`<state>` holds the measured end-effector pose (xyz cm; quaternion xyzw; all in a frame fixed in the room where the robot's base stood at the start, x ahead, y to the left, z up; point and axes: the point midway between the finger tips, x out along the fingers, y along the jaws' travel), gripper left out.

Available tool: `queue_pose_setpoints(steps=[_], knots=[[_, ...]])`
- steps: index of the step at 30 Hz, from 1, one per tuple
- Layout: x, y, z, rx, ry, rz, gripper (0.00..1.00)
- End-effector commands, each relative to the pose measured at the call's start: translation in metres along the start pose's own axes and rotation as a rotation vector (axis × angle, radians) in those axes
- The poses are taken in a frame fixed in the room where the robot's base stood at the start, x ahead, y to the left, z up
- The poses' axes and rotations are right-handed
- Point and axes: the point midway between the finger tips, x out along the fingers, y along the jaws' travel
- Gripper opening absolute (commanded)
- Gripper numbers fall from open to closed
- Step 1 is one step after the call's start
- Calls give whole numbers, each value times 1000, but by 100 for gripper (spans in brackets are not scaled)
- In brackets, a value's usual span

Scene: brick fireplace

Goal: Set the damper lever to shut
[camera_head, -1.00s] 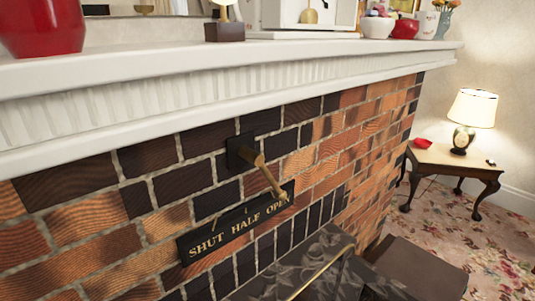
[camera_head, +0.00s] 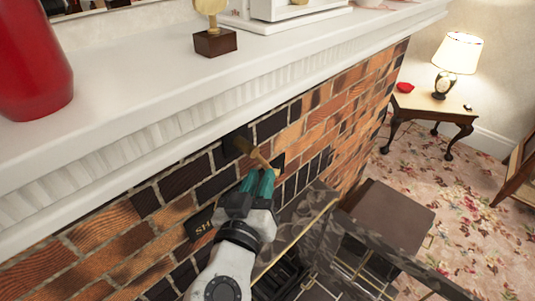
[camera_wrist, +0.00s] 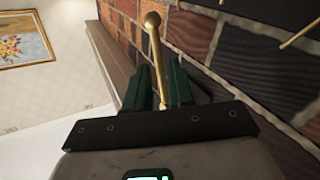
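The brass damper lever (camera_head: 256,154) sticks out from its dark mount (camera_head: 235,143) on the brick front, below the mantel. It slants down to the right, towards the far end of the black lettered plate (camera_head: 200,229). Only the first letters show; my gripper hides most of the plate. My gripper (camera_head: 259,178), with green fingers, is right at the lever. In the wrist view the lever (camera_wrist: 156,50) runs up between the two spread fingers, its ball end beyond the tips. Narrow gaps seem to show beside it; contact is unclear.
The white mantel (camera_head: 130,140) overhangs the lever closely, with a red vase (camera_head: 35,65) and a small trophy-like ornament (camera_head: 215,40) on it. A patterned dark hearth surround (camera_head: 300,225) lies below right. A lamp table (camera_head: 430,108) stands far right.

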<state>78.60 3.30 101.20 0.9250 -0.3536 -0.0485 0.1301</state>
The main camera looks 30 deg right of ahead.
Motion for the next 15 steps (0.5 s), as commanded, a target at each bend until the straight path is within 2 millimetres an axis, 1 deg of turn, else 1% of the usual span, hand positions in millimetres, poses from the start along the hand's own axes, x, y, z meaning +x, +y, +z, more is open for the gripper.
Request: queue_pose_setpoints(steps=[1,6,10,15], knots=[[10,1,-1,-1,-2,4,23],[39,2,-1,0,-2,3,23],[54,1,-1,0,-2,1,23],[64,1,0,0,-2,1,23]])
